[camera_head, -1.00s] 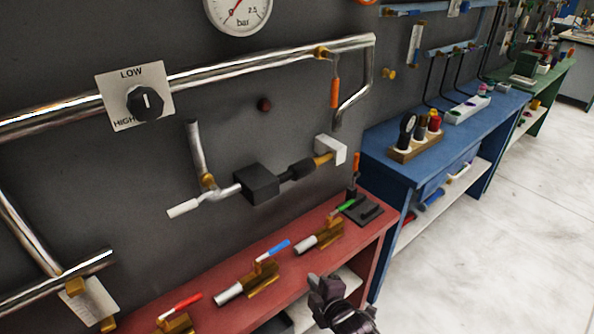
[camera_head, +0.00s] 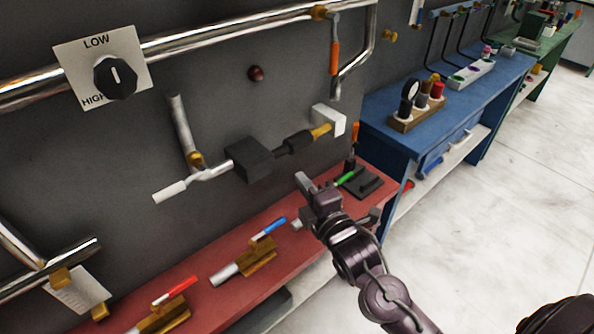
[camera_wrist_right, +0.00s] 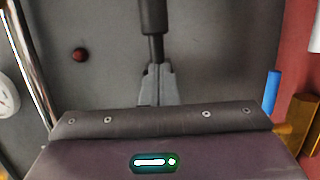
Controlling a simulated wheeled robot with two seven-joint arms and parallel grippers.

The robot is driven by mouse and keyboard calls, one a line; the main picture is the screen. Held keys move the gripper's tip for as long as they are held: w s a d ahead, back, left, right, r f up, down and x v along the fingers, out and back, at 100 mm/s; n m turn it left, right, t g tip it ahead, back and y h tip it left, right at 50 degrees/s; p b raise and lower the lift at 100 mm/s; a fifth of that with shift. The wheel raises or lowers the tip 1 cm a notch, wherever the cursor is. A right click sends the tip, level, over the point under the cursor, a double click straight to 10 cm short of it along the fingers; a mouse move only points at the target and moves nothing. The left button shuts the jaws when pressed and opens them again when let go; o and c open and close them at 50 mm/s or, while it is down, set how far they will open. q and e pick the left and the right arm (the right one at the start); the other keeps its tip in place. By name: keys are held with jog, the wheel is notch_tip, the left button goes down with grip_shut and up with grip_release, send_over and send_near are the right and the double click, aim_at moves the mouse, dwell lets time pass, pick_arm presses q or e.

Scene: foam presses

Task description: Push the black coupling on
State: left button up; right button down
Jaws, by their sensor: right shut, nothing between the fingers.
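The black coupling (camera_head: 294,143) is a dark cylinder on the wall, on a thinner dark stem between a black box (camera_head: 247,160) and a brass fitting (camera_head: 322,131) at a white block (camera_head: 328,118). In the right wrist view, a dark cylinder (camera_wrist_right: 153,17) at the top, apparently the coupling, continues into a thinner stem. My right gripper (camera_head: 303,181) is below the coupling in the head view, over the red bench. Its fingers (camera_wrist_right: 155,72) are shut and empty, overlapping the stem in the wrist view; I cannot tell whether they touch it. My left gripper is not in view.
The red bench (camera_head: 206,262) carries valves with red (camera_head: 174,290), blue (camera_head: 269,228) and green (camera_head: 345,177) handles. Steel pipes (camera_head: 215,36) and a LOW/HIGH dial (camera_head: 115,77) are on the wall. A blue bench (camera_head: 465,103) stands to the right; the floor beyond is clear.

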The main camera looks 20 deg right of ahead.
aim_at(302, 149)
jog(key=w+p, duration=0.2)
jog(key=w, duration=0.7)
jog(key=shift+a, duration=0.45)
jog(key=shift+w+d, duration=0.25)
jog(key=shift+d, duration=0.5)
jog(key=shift+w+d, duration=0.25)
jog(key=shift+d, duration=0.5)
jog(key=shift+w+d, duration=0.25)
jog(key=shift+d, duration=0.5)
jog(key=shift+a, duration=0.1)
